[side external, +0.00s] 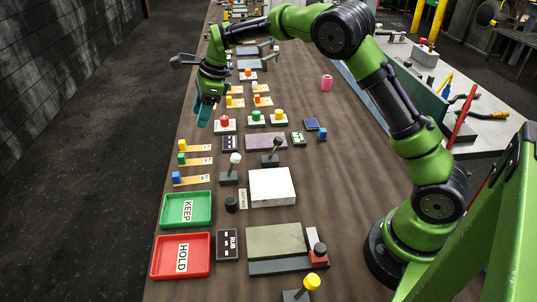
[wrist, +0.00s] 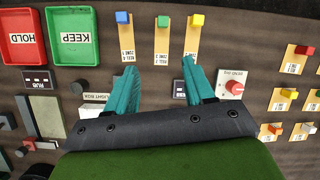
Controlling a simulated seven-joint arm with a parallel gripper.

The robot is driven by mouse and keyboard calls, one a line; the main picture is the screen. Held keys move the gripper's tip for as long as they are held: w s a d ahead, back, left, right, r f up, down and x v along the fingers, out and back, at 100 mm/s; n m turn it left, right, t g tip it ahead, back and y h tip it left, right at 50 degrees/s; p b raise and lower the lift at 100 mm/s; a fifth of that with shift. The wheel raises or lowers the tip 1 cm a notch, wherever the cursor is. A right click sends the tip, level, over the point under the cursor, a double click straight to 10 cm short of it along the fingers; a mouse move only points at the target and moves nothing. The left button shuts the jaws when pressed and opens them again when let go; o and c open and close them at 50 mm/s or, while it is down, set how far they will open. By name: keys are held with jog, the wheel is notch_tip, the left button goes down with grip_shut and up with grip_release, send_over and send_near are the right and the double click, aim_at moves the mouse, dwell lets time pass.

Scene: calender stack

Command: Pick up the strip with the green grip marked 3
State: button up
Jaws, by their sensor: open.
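The strip with the green grip (wrist: 162,42) is a tan strip with a green block at its far end in the wrist view. It lies flat between a strip with a blue grip (wrist: 126,42) and one with a yellow grip (wrist: 193,40). Its printed marking is too small to read surely. In the side view its green grip (side external: 182,159) sits at the table's left edge. My gripper (wrist: 159,64) has its teal fingers spread apart and empty, short of the green grip in the wrist view. In the side view my gripper (side external: 205,113) hangs above the table, farther back than the strip.
A green KEEP tray (side external: 205,213) and a red HOLD tray (side external: 206,254) stand toward the front left. More gripped strips (wrist: 299,54) lie at the wrist view's right.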

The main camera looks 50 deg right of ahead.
jog(key=r+m, duration=0.2)
send_over(188, 163)
jog(key=s+d, duration=0.1)
jog(key=shift+m, duration=0.3)
notch_tip(188, 163, down, 11)
jog(key=shift+s+f, duration=0.1)
jog(key=shift+s, duration=0.05)
jog(key=shift+d+x, duration=0.1)
jog(key=shift+x, duration=1.25)
jog(key=shift+d+x, duration=0.15)
jog(key=shift+x, duration=1.2)
grip_shut()
